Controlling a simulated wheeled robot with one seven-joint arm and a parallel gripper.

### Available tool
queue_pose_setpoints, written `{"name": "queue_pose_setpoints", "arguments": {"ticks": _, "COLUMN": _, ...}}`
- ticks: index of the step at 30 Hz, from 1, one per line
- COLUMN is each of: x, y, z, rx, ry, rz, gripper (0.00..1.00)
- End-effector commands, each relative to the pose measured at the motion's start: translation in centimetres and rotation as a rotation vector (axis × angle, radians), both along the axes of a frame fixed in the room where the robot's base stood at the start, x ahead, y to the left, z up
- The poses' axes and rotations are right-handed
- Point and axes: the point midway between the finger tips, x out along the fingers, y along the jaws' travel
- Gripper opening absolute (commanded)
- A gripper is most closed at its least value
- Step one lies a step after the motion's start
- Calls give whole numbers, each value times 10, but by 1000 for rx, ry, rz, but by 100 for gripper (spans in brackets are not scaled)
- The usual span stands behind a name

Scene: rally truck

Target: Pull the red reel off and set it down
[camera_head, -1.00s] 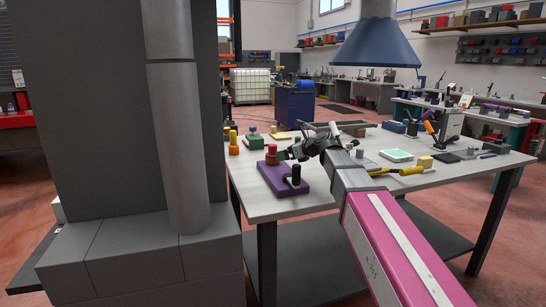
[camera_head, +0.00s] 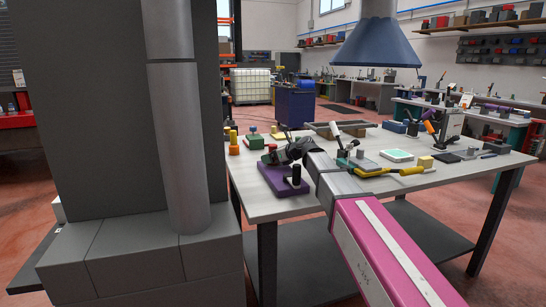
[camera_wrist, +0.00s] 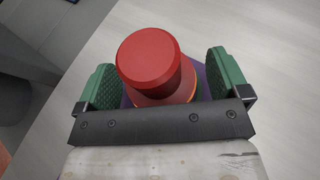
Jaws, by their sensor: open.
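The red reel (camera_wrist: 150,60) sits upright between the two green finger pads of my gripper (camera_wrist: 160,80) in the wrist view. The pads stand apart on either side of it, with a gap on each side. Under it show a bit of an orange-yellow part and some green, above a purple base. In the head view the purple base (camera_head: 270,184) lies at the near left of the table, and my gripper (camera_head: 272,157) is over its far left end, hiding most of the reel. A black post (camera_head: 296,173) stands on the base's right part.
The pale table (camera_head: 300,207) is bare in front of the base. A yellow-handled tool (camera_head: 405,171) and a yellow block (camera_head: 425,162) lie to the right.

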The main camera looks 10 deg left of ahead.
Motion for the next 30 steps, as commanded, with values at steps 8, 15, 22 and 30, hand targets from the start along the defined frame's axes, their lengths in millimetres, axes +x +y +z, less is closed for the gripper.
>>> {"name": "queue_pose_setpoints", "arguments": {"ticks": 8, "x": 0, "y": 0, "z": 0, "rx": 0, "ry": 0, "rz": 0, "gripper": 32}}
{"name": "queue_pose_setpoints", "arguments": {"ticks": 15, "x": 0, "y": 0, "z": 0, "rx": 0, "ry": 0, "rz": 0, "gripper": 20}}
{"name": "queue_pose_setpoints", "arguments": {"ticks": 22, "x": 0, "y": 0, "z": 3, "rx": 1, "ry": 0, "rz": 0, "gripper": 20}}
{"name": "queue_pose_setpoints", "arguments": {"ticks": 30, "x": 0, "y": 0, "z": 10, "rx": 0, "ry": 1, "rz": 0, "gripper": 20}}
